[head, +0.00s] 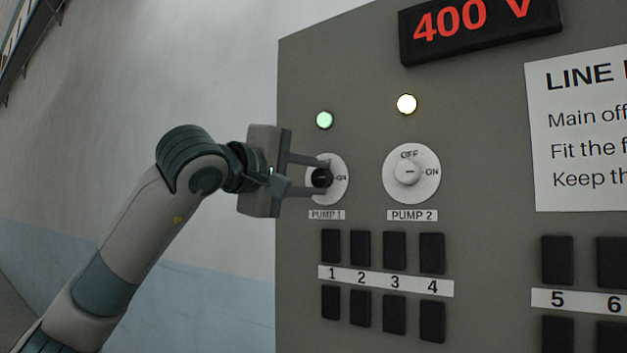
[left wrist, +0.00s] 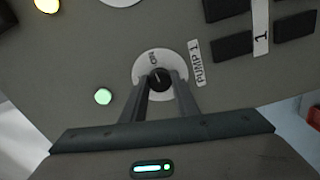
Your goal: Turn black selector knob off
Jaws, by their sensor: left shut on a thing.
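The black selector knob (head: 321,178) sits on a round white plate marked ON, above the PUMP 1 label, on the grey panel. Its white pointer line points toward ON at the right. My left gripper (head: 318,177) reaches in from the left and is shut on this knob, one finger above and one below. In the left wrist view the knob (left wrist: 158,79) shows between the tips of my left gripper (left wrist: 159,88). The OFF mark of this plate is hidden by a finger. My right gripper is not in view.
A white selector knob (head: 408,172) for PUMP 2 is to the right. A green lamp (head: 325,120) and a pale yellow lamp (head: 407,104) are lit above. Rows of black switches (head: 394,252) lie below. A 400 V display (head: 480,25) is at the top.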

